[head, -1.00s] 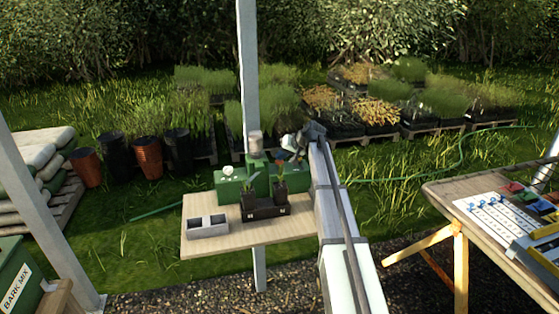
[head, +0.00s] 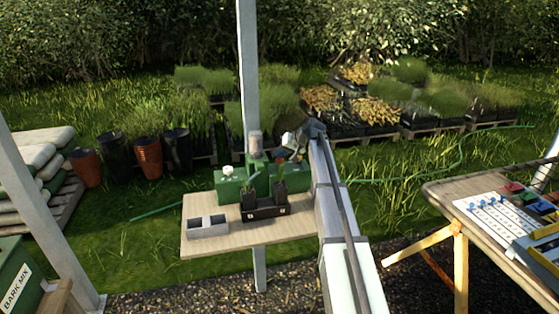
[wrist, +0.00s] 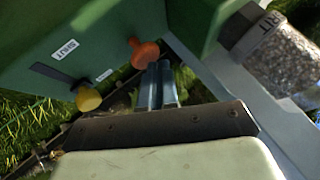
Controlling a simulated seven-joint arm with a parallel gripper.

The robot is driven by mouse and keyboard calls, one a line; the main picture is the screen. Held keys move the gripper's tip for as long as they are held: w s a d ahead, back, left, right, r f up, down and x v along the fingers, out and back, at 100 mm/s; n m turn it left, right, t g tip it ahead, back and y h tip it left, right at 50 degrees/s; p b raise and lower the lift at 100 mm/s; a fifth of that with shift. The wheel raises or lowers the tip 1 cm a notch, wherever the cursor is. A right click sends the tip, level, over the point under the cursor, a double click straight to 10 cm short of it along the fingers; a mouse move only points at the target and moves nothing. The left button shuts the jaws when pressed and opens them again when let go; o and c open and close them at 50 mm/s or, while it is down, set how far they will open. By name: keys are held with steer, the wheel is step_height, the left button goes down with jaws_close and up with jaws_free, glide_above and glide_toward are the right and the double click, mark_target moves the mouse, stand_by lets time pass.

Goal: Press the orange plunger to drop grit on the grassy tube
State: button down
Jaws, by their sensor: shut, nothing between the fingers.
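The orange plunger (wrist: 145,52) sticks out of the green dispenser (wrist: 110,35) in the wrist view. My gripper (wrist: 166,66) is shut and empty, its fingertips close beside the plunger; I cannot tell whether they touch. A yellow knob (wrist: 88,98) and a black lever by a SHUT label are on the same face. In the head view the dispenser (head: 228,186) stands on a small wooden shelf. Two dark tubes with plants, one left (head: 248,205) and one right (head: 281,192), stand in a black holder (head: 265,212) before it. I cannot tell which is grassy.
A clear jar marked GRIT (wrist: 285,60) sits at the dispenser's right in the wrist view. A grey two-cell tray (head: 207,226) lies on the shelf's left. A post (head: 248,80) rises behind the shelf. A workbench (head: 440,195) with coloured items is at right.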

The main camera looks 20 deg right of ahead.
mark_target(282, 160)
steer(key=shift+r, duration=0.6)
steer(key=shift+r, duration=0.1)
steer(key=shift+r, duration=2.4)
